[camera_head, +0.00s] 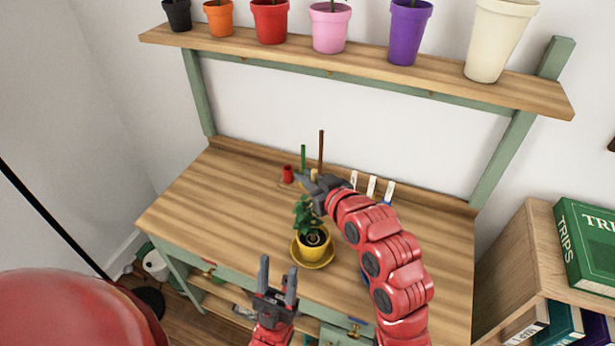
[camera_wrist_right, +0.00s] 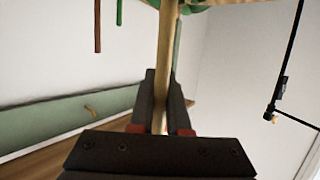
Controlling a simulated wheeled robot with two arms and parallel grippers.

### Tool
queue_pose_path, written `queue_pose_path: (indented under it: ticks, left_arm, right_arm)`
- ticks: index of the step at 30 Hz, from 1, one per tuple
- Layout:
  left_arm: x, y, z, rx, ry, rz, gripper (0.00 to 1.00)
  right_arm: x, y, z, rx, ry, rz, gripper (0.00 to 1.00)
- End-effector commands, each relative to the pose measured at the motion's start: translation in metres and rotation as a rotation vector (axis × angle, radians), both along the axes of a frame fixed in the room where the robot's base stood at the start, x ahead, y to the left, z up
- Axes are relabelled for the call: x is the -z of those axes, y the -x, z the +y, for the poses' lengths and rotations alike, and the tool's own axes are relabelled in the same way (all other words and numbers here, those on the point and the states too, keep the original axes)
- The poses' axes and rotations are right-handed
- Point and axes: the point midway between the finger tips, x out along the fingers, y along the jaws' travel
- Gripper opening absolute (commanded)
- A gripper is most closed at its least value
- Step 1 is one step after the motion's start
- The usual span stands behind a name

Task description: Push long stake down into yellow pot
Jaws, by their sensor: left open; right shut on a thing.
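The yellow pot (camera_head: 319,252) holds a leafy green plant (camera_head: 304,214) and dark soil, and stands on a yellow saucer (camera_head: 297,253) on the wooden table. My right gripper (camera_head: 318,184) is above and behind the plant, shut on a light tan stake (camera_head: 313,174). In the right wrist view the tan stake (camera_wrist_right: 166,50) runs between the fingers (camera_wrist_right: 160,118) towards green leaves at the top edge. Its end is hidden, so I cannot tell whether it touches the soil. My left gripper (camera_head: 278,282) is open and empty in front of the table.
A green stake (camera_head: 303,157) and a brown stake (camera_head: 321,150) stand at the table's back. A shelf (camera_head: 360,74) with several coloured pots hangs above. The table's left side is clear.

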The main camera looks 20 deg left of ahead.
Motion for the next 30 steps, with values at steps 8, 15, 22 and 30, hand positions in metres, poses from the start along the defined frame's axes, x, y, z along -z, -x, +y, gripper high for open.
queue_pose_path:
  ticks: [8,15,22,30]
  left_arm:
    - [0.0059,0.0001,0.0,0.0,0.0,0.0,0.5]
    - [0.0056,0.0,0.0,0.0,0.0,0.0,0.5]
    - [0.0055,0.0,0.0,0.0,0.0,0.0,0.5]
    - [0.0069,0.0,0.0,0.0,0.0,0.0,0.5]
  right_arm:
    - [0.0073,-0.0001,-0.0003,0.0,0.002,0.003,0.0]
    - [0.0073,-0.0001,-0.0003,0.0,0.002,0.003,0.27]
    - [0.0064,-0.0002,-0.0002,0.0,0.002,0.001,0.5]
    - [0.005,0.0018,-0.0033,0.001,-0.001,-0.001,0.5]
